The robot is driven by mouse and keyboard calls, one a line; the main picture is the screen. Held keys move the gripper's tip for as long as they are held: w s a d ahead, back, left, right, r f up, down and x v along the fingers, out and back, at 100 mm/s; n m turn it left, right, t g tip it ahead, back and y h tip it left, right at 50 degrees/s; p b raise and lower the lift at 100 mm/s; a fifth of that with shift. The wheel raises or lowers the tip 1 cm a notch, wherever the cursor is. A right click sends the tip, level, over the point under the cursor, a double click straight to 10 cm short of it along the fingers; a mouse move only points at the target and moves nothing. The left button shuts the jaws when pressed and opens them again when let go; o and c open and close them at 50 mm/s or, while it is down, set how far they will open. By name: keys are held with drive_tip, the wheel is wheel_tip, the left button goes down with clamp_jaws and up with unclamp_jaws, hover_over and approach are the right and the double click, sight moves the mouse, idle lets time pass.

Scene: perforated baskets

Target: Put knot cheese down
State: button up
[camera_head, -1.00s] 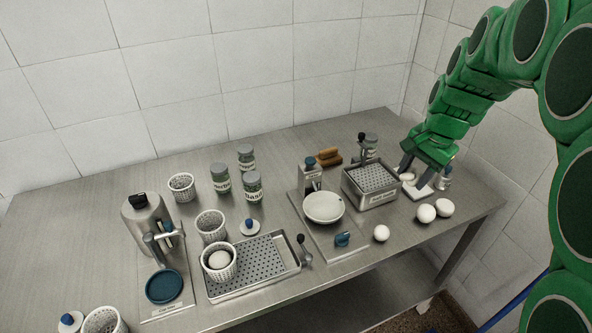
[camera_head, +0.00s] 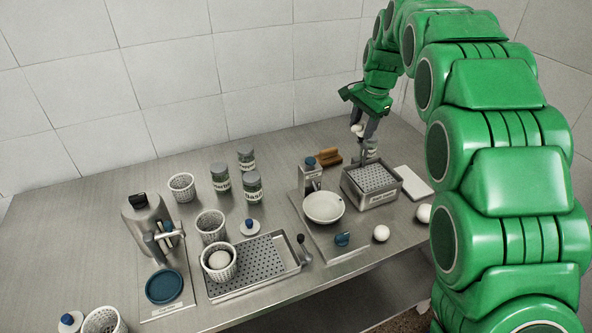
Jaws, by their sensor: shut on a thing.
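My gripper (camera_head: 364,130) is shut on a small white knot cheese (camera_head: 357,129) and holds it in the air, at the back right of the table. In the picture the cheese appears just above a small jar (camera_head: 371,149) and behind the square perforated metal box (camera_head: 383,196). The cheese is partly hidden by the fingers, so its shape is not clear. A white board (camera_head: 413,182) lies to the right of the box, and its visible part is bare.
A scale bowl (camera_head: 323,207) stands left of the box. White balls (camera_head: 381,233) lie near the front edge. A brown wooden piece (camera_head: 329,157), jars (camera_head: 252,187), perforated cups (camera_head: 211,226) and a drain tray (camera_head: 255,285) stand further left. Bare table lies at the back left.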

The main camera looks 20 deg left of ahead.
drive_tip(key=w+a+f, duration=0.1)
drive_tip(key=w+a, duration=0.2)
drive_tip(key=a, duration=0.5)
hover_over(295, 169)
wheel_tip(295, 169, down, 2)
drive_tip(key=shift+m, duration=0.4)
drive_tip(key=shift+s+d+f, duration=0.1)
drive_tip(key=shift+d+f, duration=0.05)
drive_tip(key=shift+f, duration=4.4)
drive_tip(key=shift+s+d+f, duration=0.1)
drive_tip(key=shift+f, duration=4.45)
drive_tip(key=o, duration=1.1)
drive_tip(key=shift+o, duration=0.2)
drive_tip(key=shift+r, duration=0.1)
wheel_tip(295, 169, up, 12)
drive_tip(key=s+d, duration=0.1)
drive_tip(key=shift+d, duration=0.35)
drive_tip(key=shift+s, duration=0.1)
